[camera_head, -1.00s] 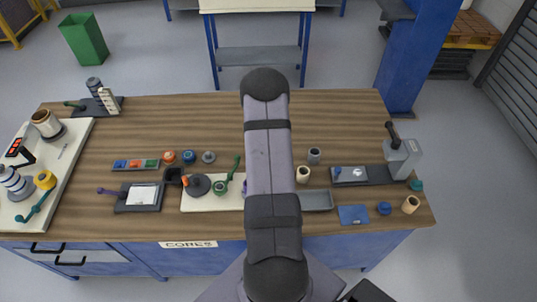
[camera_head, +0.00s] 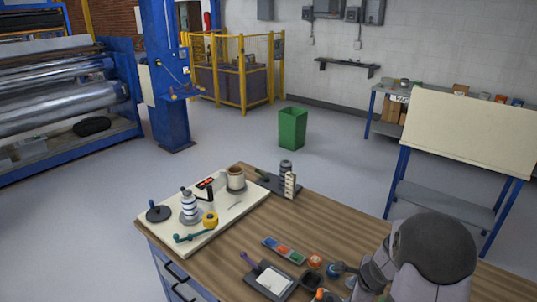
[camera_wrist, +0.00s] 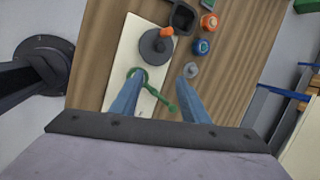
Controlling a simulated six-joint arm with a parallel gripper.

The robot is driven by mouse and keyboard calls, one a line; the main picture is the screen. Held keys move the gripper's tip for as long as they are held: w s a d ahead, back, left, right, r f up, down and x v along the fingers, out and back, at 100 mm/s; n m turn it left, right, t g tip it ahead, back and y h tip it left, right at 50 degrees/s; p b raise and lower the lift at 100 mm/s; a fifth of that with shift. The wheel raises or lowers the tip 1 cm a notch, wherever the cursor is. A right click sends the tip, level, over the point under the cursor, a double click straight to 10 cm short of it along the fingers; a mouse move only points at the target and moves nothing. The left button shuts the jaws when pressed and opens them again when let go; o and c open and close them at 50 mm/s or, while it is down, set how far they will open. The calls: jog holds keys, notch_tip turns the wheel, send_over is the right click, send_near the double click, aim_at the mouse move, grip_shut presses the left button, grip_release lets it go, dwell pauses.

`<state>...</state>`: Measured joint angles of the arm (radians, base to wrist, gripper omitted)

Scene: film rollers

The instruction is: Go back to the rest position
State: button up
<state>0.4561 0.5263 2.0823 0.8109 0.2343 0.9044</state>
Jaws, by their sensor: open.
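My gripper (camera_wrist: 162,80) shows in the wrist view as two blue fingers, apart, with nothing between them that I can see held. It is above the wooden table (camera_wrist: 225,95). A green-handled tool (camera_wrist: 166,102) lies below the fingers on a cream board (camera_wrist: 120,62), partly hidden by the left finger. A small grey piece (camera_wrist: 190,70) shows near the right fingertip. In the head view my arm fills the lower right, and I cannot make out the fingers there.
A dark disc with an orange knob (camera_wrist: 154,46) and a black open box (camera_wrist: 184,16) lie ahead of the fingers. In the head view, a cream tray (camera_head: 225,220) with several parts stands at the table's left. A green bin (camera_head: 292,128) stands on the floor beyond.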

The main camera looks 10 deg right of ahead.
jog(key=s+a+r+n+g+y+b, duration=0.1)
jog(key=s+a+n, duration=0.1)
jog(key=a+n, duration=0.25)
jog(key=s+a+r+n, duration=0.1)
jog(key=s+a+n, duration=0.25)
jog(key=a, duration=0.25)
jog(key=s+a+r+n+g+h+b, duration=0.1)
jog(key=s+a+n+g, duration=0.15)
jog(key=s+n, duration=0.55)
jog(key=s+a+n+g+b, duration=0.1)
jog(key=s+a+n+b, duration=0.15)
jog(key=s+n, duration=0.55)
notch_tip(320, 180, down, 48)
jog(key=b, duration=4.7)
jog(key=shift+w+a+r, duration=0.25)
jog(key=shift+w+a, duration=0.05)
jog(key=shift+w, duration=0.15)
